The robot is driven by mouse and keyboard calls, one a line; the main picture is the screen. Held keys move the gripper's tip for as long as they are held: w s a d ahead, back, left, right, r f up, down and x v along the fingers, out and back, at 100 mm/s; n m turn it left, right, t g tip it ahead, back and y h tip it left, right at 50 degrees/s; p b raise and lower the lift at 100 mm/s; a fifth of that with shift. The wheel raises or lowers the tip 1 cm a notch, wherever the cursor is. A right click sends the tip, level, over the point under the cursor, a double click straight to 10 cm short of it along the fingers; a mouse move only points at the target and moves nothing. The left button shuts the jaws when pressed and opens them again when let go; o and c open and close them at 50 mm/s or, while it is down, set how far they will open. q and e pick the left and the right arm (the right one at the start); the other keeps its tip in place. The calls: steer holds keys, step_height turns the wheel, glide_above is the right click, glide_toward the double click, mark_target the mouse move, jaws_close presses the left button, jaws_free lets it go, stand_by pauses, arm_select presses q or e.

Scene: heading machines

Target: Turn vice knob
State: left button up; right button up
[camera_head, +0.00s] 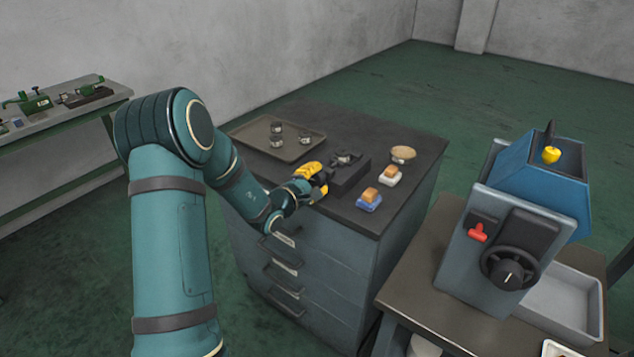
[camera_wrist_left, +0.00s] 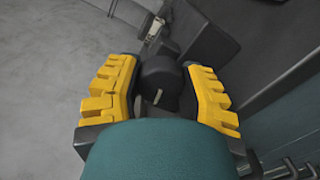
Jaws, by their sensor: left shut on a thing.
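The dark vice (camera_head: 350,176) stands on top of the grey drawer cabinet (camera_head: 310,210) in the head view. My left gripper (camera_head: 316,180), with yellow fingers, is at the vice's left side. In the left wrist view the round black vice knob (camera_wrist_left: 160,78) sits between the two yellow fingers of my left gripper (camera_wrist_left: 164,92), which is shut on it. A short light mark shows on the knob's face. In the head view the knob is hidden by the gripper. My right gripper is in neither view.
A tray (camera_head: 252,137) with several small dark parts lies behind the gripper on the cabinet. A blue machine (camera_head: 535,190) with a black handwheel stands at right.

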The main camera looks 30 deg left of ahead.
arm_select(q)
steer(key=shift+d, duration=0.1)
stand_by(0.3)
steer(key=o, duration=1.2)
